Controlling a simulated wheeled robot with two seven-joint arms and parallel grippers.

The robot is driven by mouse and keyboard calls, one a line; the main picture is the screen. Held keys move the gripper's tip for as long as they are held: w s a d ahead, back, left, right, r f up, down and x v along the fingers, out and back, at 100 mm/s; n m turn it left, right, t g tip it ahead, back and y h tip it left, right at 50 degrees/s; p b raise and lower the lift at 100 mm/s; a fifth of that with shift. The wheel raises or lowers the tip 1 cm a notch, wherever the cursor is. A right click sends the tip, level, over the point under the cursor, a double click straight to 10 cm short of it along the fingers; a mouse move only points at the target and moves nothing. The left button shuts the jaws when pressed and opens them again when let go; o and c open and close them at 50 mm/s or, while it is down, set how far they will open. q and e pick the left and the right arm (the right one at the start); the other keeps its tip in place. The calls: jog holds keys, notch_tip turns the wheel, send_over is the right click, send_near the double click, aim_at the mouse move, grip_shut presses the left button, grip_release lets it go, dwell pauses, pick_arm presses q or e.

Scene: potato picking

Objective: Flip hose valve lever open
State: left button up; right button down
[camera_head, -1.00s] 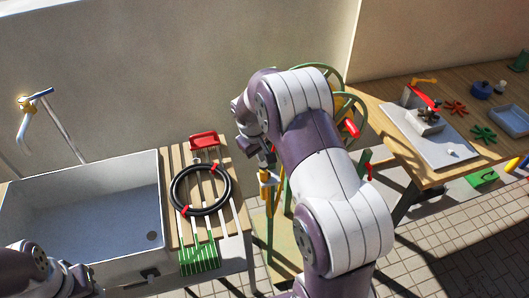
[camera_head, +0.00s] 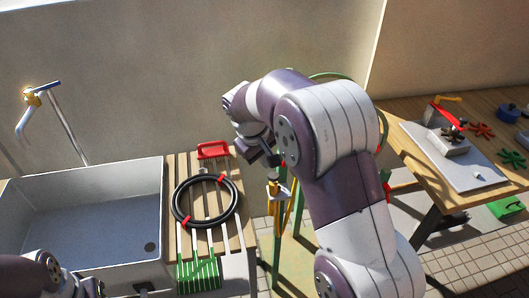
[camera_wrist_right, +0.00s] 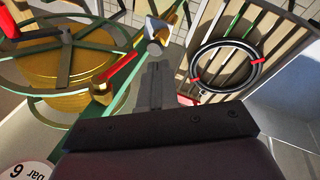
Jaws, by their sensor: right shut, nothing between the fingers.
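My right gripper (camera_head: 272,158) is shut and empty. In the head view its tip is close above a yellow and silver fitting (camera_head: 275,190) beside the slatted rack; I cannot tell whether they touch.
A grey sink (camera_head: 85,172) with a tap (camera_head: 35,98) is at the left. A black ring (camera_head: 178,190) with red clips lies on the slatted rack. A wooden table (camera_head: 400,160) with several tools stands at the right. The wall is close behind.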

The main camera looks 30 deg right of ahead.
jog(key=w+d+f+p, duration=0.2)
jog(key=d+f, duration=0.2)
jog(key=d, duration=0.1)
jog(key=shift+d, duration=0.2)
jog(key=shift+w+d+f, duration=0.1)
jog(key=shift+w+f, duration=0.05)
jog(key=shift+d+f, duration=0.1)
jog(key=shift+d, duration=0.3)
